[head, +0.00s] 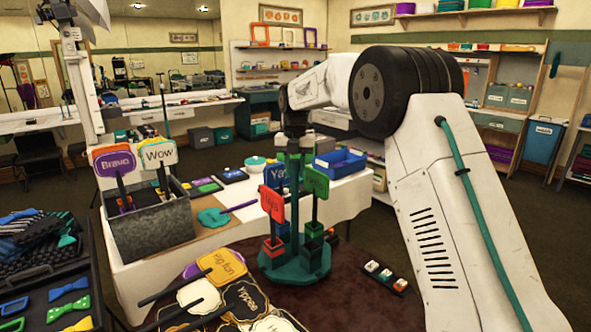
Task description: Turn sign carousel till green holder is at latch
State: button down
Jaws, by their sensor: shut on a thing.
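The sign carousel stands on the dark brown table top, with a round teal base (296,268) and a central post. Small block holders ring the post: a red holder (273,244) at front left and a green holder (314,229) at right, among dark ones. A red sign (271,204), a blue sign (276,176) and a green sign (315,182) stand upright on it. My gripper (294,146) points down above the signs and is shut on the top of the carousel's post; its fingers are small and dark here. I cannot make out the latch.
Loose signs (222,267) lie left of the base. A small block with several buttons (386,276) lies at right. Behind are a grey metal bin (155,228) holding upright signs and a blue tray (340,162).

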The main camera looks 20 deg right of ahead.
dwell(0.4)
jog(key=c, duration=1.1)
grip_release()
jog(key=shift+r, duration=0.1)
notch_tip(320, 180, up, 8)
jog(key=shift+f, duration=0.25)
jog(key=shift+r, duration=0.1)
